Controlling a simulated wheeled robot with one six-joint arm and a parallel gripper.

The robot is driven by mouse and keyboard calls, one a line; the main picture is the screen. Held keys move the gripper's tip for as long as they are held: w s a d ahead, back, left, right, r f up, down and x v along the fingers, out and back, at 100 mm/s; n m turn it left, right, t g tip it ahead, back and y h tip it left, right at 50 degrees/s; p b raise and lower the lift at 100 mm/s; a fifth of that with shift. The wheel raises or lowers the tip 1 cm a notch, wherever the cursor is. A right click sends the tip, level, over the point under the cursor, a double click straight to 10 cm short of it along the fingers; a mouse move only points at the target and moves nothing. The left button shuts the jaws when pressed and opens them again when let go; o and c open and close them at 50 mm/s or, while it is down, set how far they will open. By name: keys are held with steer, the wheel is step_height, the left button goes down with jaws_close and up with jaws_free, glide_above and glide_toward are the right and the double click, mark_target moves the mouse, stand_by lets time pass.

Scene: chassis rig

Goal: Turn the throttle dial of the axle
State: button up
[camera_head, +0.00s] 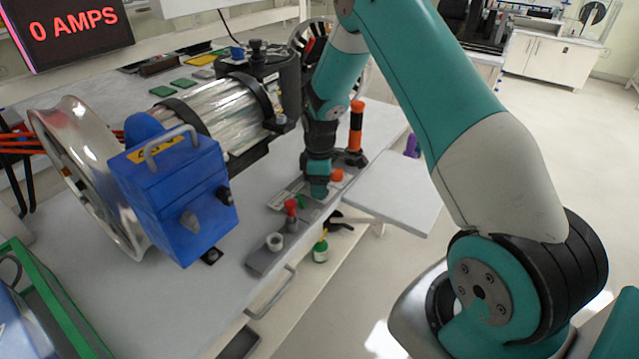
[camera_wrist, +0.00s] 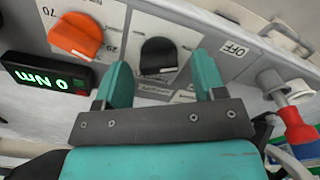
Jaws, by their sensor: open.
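My gripper (camera_wrist: 163,62) is open, its two teal fingers spread on either side of a black dial (camera_wrist: 158,55) on a grey panel (camera_wrist: 190,15). I cannot tell whether they touch the dial. An orange dial (camera_wrist: 75,36) with printed numbers sits left of it. I cannot read which dial is labelled throttle. In the head view my gripper (camera_head: 318,190) points down at the control panel (camera_head: 262,262) along the bench edge, hiding the black dial; the orange dial (camera_head: 337,175) shows beside it. The axle (camera_head: 215,110), with a metal wheel rim and blue box, lies on the bench.
A red-handled lever (camera_head: 290,207) and a pale round fitting (camera_head: 274,242) stand on the panel. An orange-and-black post (camera_head: 356,127) rises behind my gripper. A green display (camera_wrist: 45,72) reads 0 Nm; a red one (camera_head: 68,28) reads 0 AMPS. Open floor lies right.

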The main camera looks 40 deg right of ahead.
steer(key=shift+f, duration=0.2)
steer(key=shift+c, duration=0.2)
steer(key=c, duration=0.9)
